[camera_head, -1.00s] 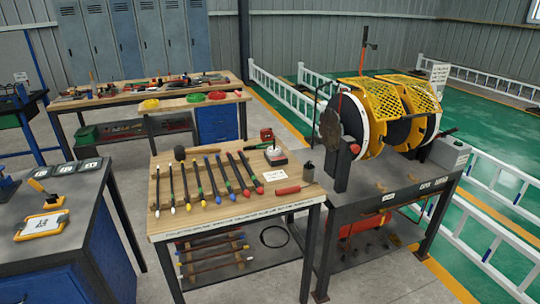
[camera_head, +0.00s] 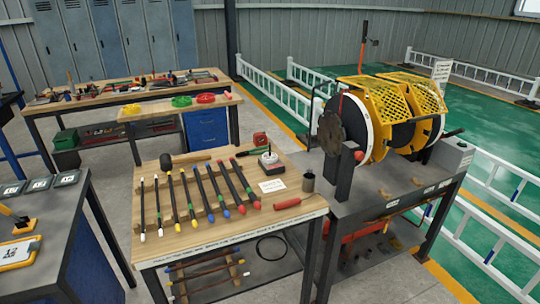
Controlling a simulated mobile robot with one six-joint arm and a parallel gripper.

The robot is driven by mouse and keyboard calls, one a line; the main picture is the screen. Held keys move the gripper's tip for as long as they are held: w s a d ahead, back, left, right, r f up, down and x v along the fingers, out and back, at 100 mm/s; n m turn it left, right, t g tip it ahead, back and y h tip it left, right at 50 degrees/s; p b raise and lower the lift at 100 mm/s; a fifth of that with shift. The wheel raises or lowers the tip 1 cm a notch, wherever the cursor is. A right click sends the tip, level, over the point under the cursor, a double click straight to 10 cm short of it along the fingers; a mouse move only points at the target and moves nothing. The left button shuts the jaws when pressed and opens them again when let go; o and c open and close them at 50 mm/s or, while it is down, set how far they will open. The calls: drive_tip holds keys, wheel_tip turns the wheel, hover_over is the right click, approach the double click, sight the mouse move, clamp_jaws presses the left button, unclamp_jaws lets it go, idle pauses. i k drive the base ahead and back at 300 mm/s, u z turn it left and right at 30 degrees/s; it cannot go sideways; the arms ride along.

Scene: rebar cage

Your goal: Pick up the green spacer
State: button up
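A green round piece (camera_head: 181,101), which looks like the green spacer, lies on the low wooden side table (camera_head: 145,113) behind the front bench. It sits between a yellow round piece (camera_head: 131,109) on its left and a red one (camera_head: 206,98) on its right. It is small in the picture, so its exact shape is hard to tell. Nothing touches it that I can see. My gripper is not in view.
The front wooden bench (camera_head: 190,238) holds several coloured-tip rods and stands nearer than the side table. A grey bench with a yellow-guarded drum machine (camera_head: 385,120) stands right. A dark cabinet (camera_head: 60,225) is at left. Grey floor (camera_head: 105,165) shows between them.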

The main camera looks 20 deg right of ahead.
sight(178, 102)
drive_tip(key=i, duration=1.1)
drive_tip(key=u, duration=0.05)
